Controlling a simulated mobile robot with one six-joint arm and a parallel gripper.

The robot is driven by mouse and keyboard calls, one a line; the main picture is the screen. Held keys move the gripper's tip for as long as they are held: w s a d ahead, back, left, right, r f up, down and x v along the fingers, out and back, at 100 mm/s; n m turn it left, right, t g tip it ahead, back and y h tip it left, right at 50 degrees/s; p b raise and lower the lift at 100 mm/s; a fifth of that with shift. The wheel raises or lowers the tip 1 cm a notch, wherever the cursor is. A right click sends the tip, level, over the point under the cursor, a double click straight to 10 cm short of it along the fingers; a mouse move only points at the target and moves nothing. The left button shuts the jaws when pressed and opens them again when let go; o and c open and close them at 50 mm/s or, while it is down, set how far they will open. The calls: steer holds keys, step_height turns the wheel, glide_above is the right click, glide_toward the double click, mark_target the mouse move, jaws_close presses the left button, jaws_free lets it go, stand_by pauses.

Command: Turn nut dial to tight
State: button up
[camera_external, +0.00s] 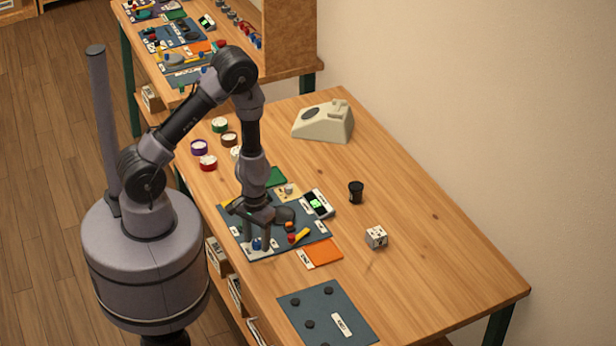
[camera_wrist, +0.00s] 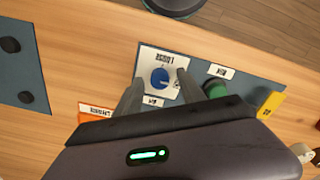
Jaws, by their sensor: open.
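The blue nut dial (camera_wrist: 160,77) sits on a white plate (camera_wrist: 176,57) in the wrist view, with a label reading "LOOSE" upside down at its far edge and another small label at its near edge, too small to read surely. In the wrist view my gripper (camera_wrist: 158,80) has one finger on each side of the dial, with gaps visible.
A green knob (camera_wrist: 214,89) stands close to the right finger. An orange plate (camera_external: 321,252), a small display (camera_external: 318,203) and a yellow piece (camera_external: 302,236) are around the panel. A white cube (camera_external: 376,237) and a black cup (camera_external: 356,191) stand right. The table's right part is mostly clear.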

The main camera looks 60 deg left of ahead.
step_height(320, 180, up, 17)
steer(key=p, duration=1.6)
steer(key=shift+p, duration=0.35)
step_height(320, 180, up, 11)
steer(key=m+t+b, duration=0.4)
steer(key=m+b, duration=0.4)
steer(key=b, duration=1.1)
glide_above(258, 242)
steer(key=s, duration=0.1)
steer(key=s+a+r+m+t+y+b, duration=0.1)
steer(key=s+a+r+m+y+b, duration=0.1)
steer(key=s, duration=0.5)
steer(key=shift+a+r+t+b, duration=0.4)
steer(key=shift+a+b, duration=0.35)
steer(key=shift+b, duration=0.45)
